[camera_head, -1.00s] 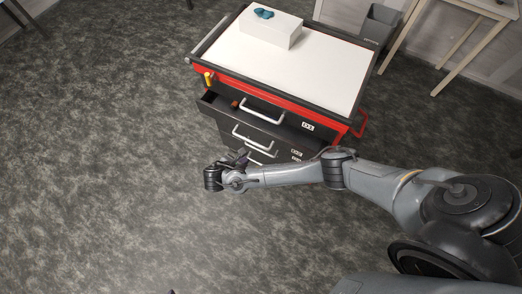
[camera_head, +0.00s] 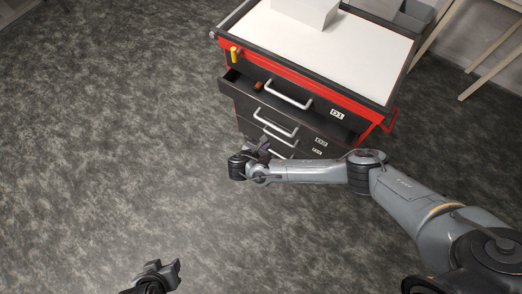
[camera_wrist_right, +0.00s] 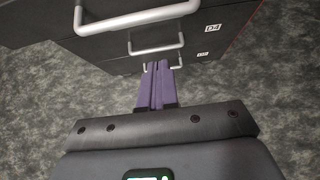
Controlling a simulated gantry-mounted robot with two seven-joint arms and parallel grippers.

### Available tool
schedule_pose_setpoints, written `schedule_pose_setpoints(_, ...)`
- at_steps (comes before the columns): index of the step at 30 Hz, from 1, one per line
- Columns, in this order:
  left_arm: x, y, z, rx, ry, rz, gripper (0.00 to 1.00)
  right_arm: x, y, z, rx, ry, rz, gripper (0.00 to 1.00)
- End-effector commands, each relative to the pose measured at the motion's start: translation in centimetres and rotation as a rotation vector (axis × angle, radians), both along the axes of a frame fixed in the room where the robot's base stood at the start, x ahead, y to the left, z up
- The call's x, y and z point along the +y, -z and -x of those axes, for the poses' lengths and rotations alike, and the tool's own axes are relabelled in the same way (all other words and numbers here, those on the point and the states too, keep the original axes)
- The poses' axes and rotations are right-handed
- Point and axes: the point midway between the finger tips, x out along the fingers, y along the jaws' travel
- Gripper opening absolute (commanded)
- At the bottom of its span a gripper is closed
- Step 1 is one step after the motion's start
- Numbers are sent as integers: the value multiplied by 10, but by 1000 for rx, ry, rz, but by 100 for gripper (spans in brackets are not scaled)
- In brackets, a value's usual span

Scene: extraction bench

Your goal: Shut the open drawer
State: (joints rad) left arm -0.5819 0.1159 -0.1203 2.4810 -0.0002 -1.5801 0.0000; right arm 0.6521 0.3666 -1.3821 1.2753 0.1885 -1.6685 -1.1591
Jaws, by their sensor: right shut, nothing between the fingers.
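A red and black drawer cabinet (camera_head: 262,63) stands at the upper middle of the head view. My right gripper (camera_head: 264,149) is in front of the lower drawers, below the open drawer's handle (camera_head: 275,122). In the right wrist view its purple fingers (camera_wrist_right: 158,68) are together and empty, overlapping a lower handle (camera_wrist_right: 182,65) in the picture; contact is unclear. My left gripper (camera_head: 170,268) is at the bottom edge, far from the cabinet; its jaw gap is unclear.
A white box (camera_head: 305,10) stands on the cabinet's white top. A yellow item (camera_head: 235,54) is at its left front corner. A grey bin (camera_head: 412,16) and a light wooden-legged table (camera_head: 497,72) are behind at right. Carpet at left and in front is clear.

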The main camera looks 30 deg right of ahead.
Motion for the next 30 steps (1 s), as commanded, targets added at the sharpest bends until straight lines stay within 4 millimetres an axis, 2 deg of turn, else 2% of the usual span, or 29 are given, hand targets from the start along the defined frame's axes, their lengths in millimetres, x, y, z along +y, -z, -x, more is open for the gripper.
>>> schedule_pose_setpoints(1,0,5,0,0,1,-1,43,-8,9,-3,1,2,2,0)
schedule_pose_setpoints(6,2,13,0,-1,4,-7,43,-28,28,-14,0,2,1,0)
schedule_pose_setpoints(13,3,14,-1,-1,7,-12,43,-51,19,-28,-1,1,0,0)
schedule_pose_setpoints(18,2,14,-1,-2,6,-10,43,-58,17,-32,0,1,-1,0)
schedule_pose_setpoints(30,-1,13,-1,-2,-2,3,43,-61,16,-32,0,1,-1,0)
